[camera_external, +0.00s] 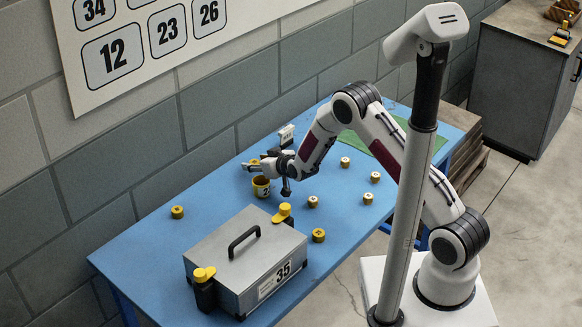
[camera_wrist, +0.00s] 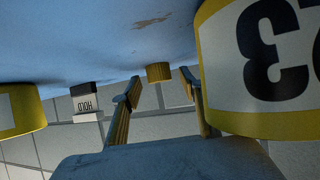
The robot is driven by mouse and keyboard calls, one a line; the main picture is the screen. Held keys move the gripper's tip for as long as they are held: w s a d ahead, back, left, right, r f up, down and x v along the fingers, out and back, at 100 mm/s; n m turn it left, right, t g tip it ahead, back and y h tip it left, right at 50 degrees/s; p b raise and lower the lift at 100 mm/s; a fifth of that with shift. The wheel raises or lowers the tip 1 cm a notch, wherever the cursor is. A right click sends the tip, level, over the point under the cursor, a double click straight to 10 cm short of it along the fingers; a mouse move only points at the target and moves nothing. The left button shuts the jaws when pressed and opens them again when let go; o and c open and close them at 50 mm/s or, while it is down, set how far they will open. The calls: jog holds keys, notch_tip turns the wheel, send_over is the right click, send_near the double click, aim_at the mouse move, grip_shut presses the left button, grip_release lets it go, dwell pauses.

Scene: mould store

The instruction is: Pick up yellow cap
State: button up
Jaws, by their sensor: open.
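A plain yellow cap (camera_external: 177,212) stands alone on the left part of the blue table in the external view. Another yellow cap (camera_external: 318,235) stands to the right of the grey case. In the wrist view a small yellow cap (camera_wrist: 158,72) shows between my fingertips but farther off, not touching them; it looks like the left one, though I cannot be sure. My gripper (camera_external: 254,165) is held low over the table's rear side, pointing left, beside a numbered yellow-and-white cup (camera_external: 261,187). Its fingers (camera_wrist: 160,88) are apart with nothing between them.
The cup looms close at the right of the wrist view (camera_wrist: 262,70). A yellow-rimmed object (camera_wrist: 18,112) is at left, near a small labelled block (camera_wrist: 86,102). The grey case (camera_external: 245,262) with yellow latches fills the table's front. Several smaller yellow-and-white pieces (camera_external: 368,198) stand at right.

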jog(key=c, duration=0.9)
jog(key=shift+r, duration=0.1)
jog(key=shift+r, duration=4.95)
